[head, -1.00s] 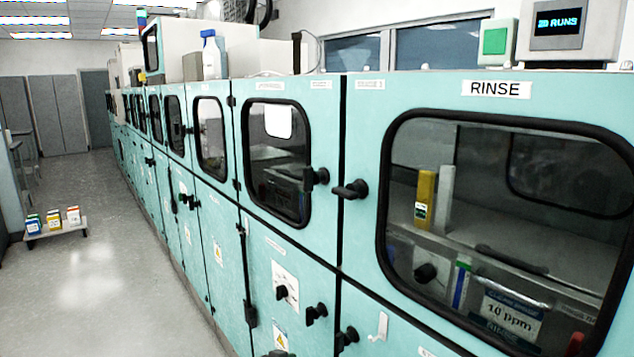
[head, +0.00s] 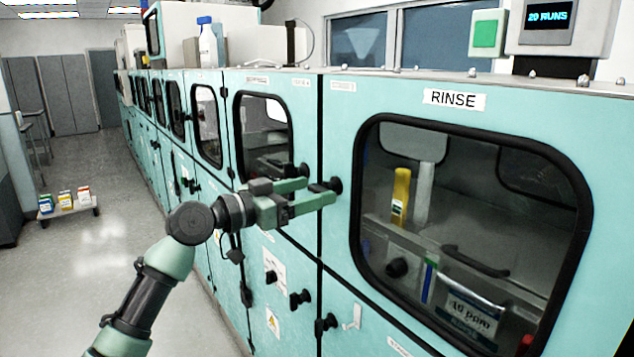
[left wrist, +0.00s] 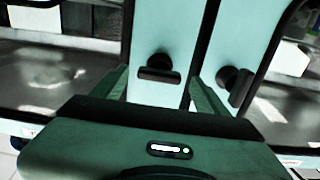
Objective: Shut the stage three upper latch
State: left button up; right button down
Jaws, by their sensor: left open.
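Two black latches flank the seam between two upper teal doors. The left latch (left wrist: 158,75) has its bar lying level across. The right latch (left wrist: 235,85), on the door marked RINSE, has its bar tilted nearer upright; it also shows in the head view (head: 335,185). I cannot read the small stage labels with certainty. My left gripper (head: 320,190) is open and empty in front of this seam. In the left wrist view its fingers (left wrist: 160,90) stand either side of the left latch, and I cannot tell if they touch it. My right gripper is not in view.
The RINSE door's window (head: 470,240) shows bottles and a pouch inside. More knobs (head: 300,298) sit on the lower doors. A low cart (head: 70,210) with small boxes stands on the floor at left. The aisle floor is otherwise clear.

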pick_arm(q)
jog(key=shift+p+x, duration=0.3)
jog(key=shift+x, duration=0.8)
jog(key=shift+d, duration=0.2)
jog(key=shift+w, duration=0.1)
jog(key=c, duration=1.4)
